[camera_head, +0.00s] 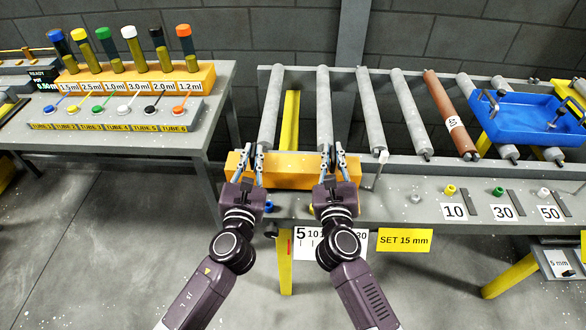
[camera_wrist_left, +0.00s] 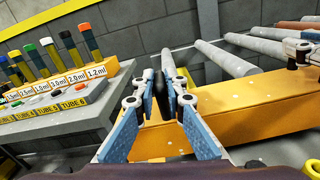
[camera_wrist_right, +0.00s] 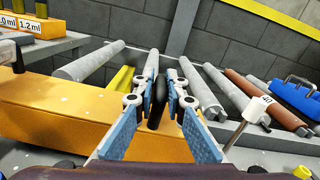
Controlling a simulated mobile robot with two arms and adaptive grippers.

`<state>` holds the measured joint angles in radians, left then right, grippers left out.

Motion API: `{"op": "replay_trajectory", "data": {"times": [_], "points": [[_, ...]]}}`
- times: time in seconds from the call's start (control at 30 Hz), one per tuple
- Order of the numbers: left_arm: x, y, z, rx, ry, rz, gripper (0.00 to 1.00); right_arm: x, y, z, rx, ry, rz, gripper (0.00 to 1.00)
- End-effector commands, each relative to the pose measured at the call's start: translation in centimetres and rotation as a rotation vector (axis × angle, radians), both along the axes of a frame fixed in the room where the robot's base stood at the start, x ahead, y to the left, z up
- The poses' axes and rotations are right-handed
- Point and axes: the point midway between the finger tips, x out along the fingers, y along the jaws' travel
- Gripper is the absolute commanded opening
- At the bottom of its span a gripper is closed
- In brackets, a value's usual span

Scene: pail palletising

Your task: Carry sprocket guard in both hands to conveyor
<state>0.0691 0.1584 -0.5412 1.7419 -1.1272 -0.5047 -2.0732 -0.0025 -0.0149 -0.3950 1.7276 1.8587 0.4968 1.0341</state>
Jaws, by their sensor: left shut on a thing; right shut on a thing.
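The sprocket guard (camera_head: 292,167) is a long orange-yellow bar-shaped piece. It lies level across both my grippers at the near edge of the roller conveyor (camera_head: 324,105). I cannot tell whether it touches the conveyor. My left gripper (camera_head: 256,158) is shut on a black handle at the guard's left end, and my right gripper (camera_head: 333,157) is shut on one at its right end. The dark handle (camera_wrist_left: 161,92) shows between the left fingers in the left wrist view. The other handle (camera_wrist_right: 158,97) shows in the right wrist view.
A red-brown roller (camera_head: 447,112) and a blue toolbox-like tray (camera_head: 525,115) are on the conveyor's right. A small lever (camera_head: 380,168) stands just right of my right gripper. A grey bench (camera_head: 190,140) with tubes is at left. Floor between bench and conveyor is clear.

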Motion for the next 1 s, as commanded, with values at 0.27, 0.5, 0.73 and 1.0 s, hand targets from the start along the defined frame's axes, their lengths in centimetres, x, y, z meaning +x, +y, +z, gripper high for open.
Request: {"op": "replay_trajectory", "data": {"times": [0.27,0.5,0.73,1.0], "points": [[0.0,0.0,0.0,0.002,0.0,-0.002,0.0,0.0,0.0,0.0,-0.003,0.0,-0.001,0.0],[0.0,-0.1,0.3,0.002,-0.005,-0.003,0.0,0.1,-0.1,0.4,-0.003,-0.004,-0.001,0.0],[0.0,-0.1,1.3,0.003,-0.005,-0.004,0.0,0.1,-0.1,1.3,-0.005,-0.005,-0.002,0.0],[0.0,-0.2,3.6,0.003,-0.005,-0.006,0.0,0.1,-0.1,3.6,-0.006,-0.005,-0.003,0.0]]}}
